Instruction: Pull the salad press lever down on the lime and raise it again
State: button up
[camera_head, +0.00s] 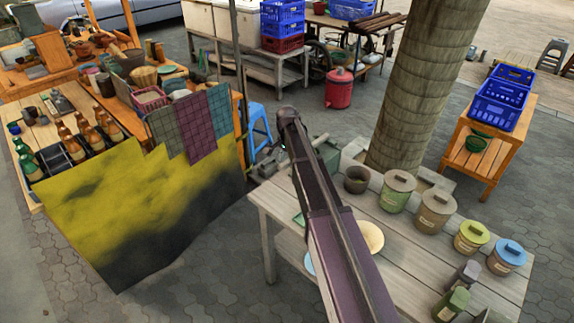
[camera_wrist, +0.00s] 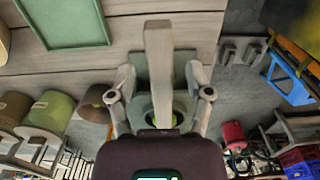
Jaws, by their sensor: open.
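In the wrist view my gripper (camera_wrist: 160,72) is open, with one finger on each side of a pale straight bar, the lever (camera_wrist: 158,42) of the press. There are gaps between the bar and both fingers. The green press body (camera_wrist: 182,72) shows behind the bar. A bright green patch, likely the lime (camera_wrist: 177,118), shows low beside the bar, mostly hidden by the bar and my gripper body. In the head view my arm crosses the middle and hides my gripper and the lever. A green part of the press (camera_head: 329,152) shows beside the arm on the wooden table (camera_head: 285,208).
Several lidded jars (camera_head: 436,210) and a dark open pot (camera_head: 357,180) stand right of my arm. A green tray (camera_wrist: 65,22) lies on the table. A thick post (camera_head: 420,90) rises behind the table.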

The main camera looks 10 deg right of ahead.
jog(key=shift+f, duration=0.2)
grip_shut()
dwell(0.3)
jog(key=shift+a+r, duration=0.15)
